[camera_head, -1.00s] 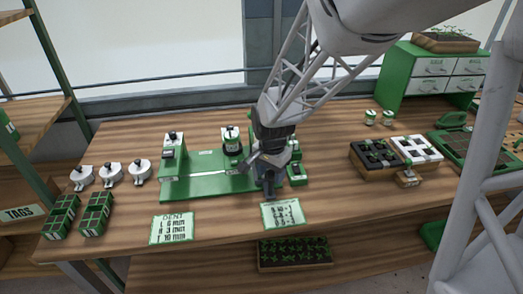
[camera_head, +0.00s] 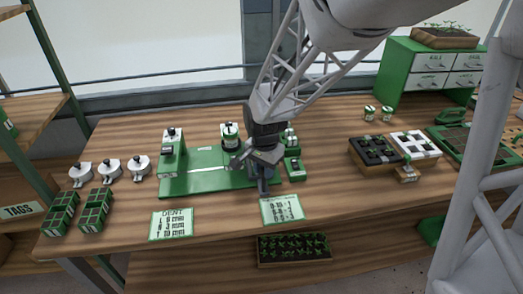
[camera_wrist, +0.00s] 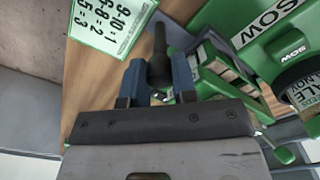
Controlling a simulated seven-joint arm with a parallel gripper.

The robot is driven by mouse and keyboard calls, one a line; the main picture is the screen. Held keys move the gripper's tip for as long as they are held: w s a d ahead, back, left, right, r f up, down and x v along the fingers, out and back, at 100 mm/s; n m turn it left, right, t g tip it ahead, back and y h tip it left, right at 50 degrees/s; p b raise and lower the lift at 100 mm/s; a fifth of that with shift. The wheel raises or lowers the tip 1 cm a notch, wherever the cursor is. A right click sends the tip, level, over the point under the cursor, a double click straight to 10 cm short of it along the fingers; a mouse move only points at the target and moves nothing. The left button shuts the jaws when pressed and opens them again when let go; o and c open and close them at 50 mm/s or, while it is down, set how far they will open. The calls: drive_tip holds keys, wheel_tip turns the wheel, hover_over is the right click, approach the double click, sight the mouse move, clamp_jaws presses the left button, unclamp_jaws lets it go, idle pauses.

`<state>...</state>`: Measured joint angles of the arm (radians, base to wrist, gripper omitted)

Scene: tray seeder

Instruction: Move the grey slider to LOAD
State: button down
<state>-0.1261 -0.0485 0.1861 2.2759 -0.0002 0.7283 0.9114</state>
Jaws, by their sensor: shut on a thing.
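My gripper (camera_head: 262,190) is low at the front right part of the green seeder base (camera_head: 185,188). In the wrist view its blue fingers (camera_wrist: 158,78) are shut on a dark grey upright knob, which I take to be the grey slider (camera_wrist: 158,60). In the head view the gripper hides the slider. A white SOW label (camera_wrist: 262,22) shows on green beside the fingers in the wrist view. I can read no LOAD label in either view.
A green-and-white drum unit (camera_head: 230,137) stands behind the gripper, and a small green block (camera_head: 295,170) is close on its right. A number card (camera_head: 282,209) lies in front, a DENT card (camera_head: 171,224) to the left. Black and white trays stand farther right.

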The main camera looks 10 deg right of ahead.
drive_tip(key=a, duration=1.8)
drive_tip(key=shift+a, duration=0.15)
drive_tip(key=c, duration=0.9)
unclamp_jaws()
drive_tip(key=shift+r, duration=0.1)
wheel_tip(320, 180, up, 8)
